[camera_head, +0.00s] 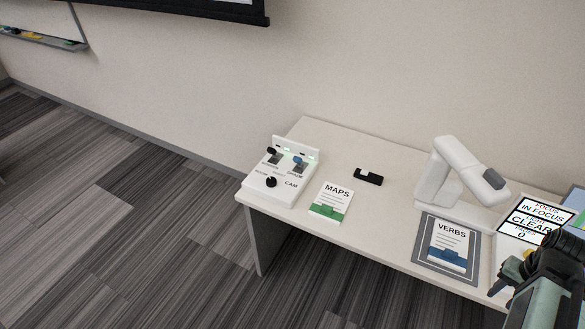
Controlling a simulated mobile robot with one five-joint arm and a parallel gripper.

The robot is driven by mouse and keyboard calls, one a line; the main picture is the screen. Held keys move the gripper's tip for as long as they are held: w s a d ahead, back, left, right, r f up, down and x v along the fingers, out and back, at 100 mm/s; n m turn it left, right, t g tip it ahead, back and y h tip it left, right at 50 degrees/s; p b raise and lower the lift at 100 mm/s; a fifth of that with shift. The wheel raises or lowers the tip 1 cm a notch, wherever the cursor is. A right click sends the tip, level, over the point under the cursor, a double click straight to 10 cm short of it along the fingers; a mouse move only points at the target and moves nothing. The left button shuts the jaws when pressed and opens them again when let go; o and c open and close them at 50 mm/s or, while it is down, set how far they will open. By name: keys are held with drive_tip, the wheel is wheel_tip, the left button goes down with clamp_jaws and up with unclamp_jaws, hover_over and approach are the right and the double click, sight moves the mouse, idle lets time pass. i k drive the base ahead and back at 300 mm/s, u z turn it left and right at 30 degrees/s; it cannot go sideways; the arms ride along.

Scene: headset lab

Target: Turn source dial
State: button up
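The source dial is a round black knob (271,182) on the front of a white control box (291,187) at the left end of the table. Small lettering surrounds it; "CAM" reads to its right, and the rest is too small to read surely. My gripper (511,272) is at the bottom right corner, far from the dial, beside a white box with a printed display. It is partly cut off by the frame edge and by my dark arm, so its opening is unclear.
A MAPS card (331,201), a black clip-like object (368,177), a white document camera (451,172) and a VERBS card (452,246) on a grey mat (421,253) share the table. Floor left of the table is clear.

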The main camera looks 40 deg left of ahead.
sight(272, 181)
drive_tip(key=u, duration=2.1)
drive_tip(key=k, duration=1.05)
drive_tip(key=u, duration=0.85)
drive_tip(key=i, duration=2.3)
drive_tip(key=z, duration=0.65)
drive_tip(key=i, duration=0.6)
drive_tip(key=u, duration=0.1)
